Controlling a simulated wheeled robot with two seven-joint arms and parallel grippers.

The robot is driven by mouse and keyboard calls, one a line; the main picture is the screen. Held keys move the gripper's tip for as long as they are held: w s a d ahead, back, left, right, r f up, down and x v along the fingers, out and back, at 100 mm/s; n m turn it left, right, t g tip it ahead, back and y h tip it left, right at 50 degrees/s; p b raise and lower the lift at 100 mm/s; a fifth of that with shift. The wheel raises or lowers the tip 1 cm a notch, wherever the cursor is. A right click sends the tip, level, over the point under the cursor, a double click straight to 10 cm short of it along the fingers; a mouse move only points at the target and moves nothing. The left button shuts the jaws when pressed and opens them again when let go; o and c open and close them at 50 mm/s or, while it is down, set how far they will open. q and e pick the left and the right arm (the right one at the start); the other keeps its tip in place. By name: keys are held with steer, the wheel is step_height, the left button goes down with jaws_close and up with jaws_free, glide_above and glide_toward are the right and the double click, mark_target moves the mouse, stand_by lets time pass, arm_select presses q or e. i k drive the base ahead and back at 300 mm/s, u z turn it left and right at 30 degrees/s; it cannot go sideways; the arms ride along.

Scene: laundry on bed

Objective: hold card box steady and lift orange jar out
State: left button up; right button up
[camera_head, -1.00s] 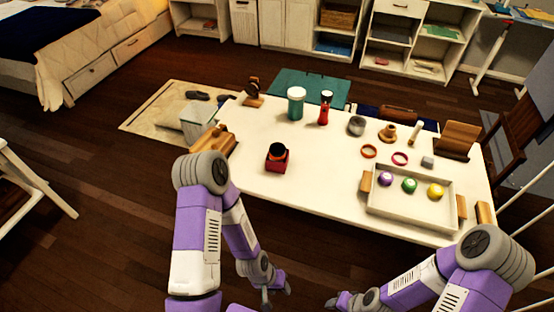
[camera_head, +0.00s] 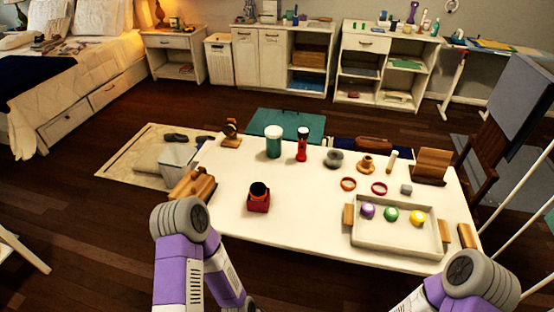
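A small red card box (camera_head: 258,204) stands on the white table, left of its middle and close to the near edge. A dark jar with an orange band (camera_head: 259,190) sits in the box, its upper part showing above the rim. Its lower part is hidden by the box. My two arms come in from the bottom of the view, the left one below and left of the box, the right one at the lower right.
A white tray (camera_head: 395,250) with purple, green and yellow balls lies at the right of the table (camera_head: 300,215). A green jar (camera_head: 273,141) and red flashlight (camera_head: 302,145) stand behind the box. Wooden pieces (camera_head: 191,186) lie to its left. The surface around the box is clear.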

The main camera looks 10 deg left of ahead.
mark_target(258, 189)
steer(key=u, duration=0.75)
steer(key=k, duration=1.05)
steer(key=u, duration=1)
steer(key=i, duration=1.4)
steer(key=z, duration=1.3)
steer(key=i, duration=0.55)
steer(key=u, duration=0.4)
steer(key=k, duration=0.55)
steer(key=z, duration=0.85)
steer(key=i, duration=0.5)
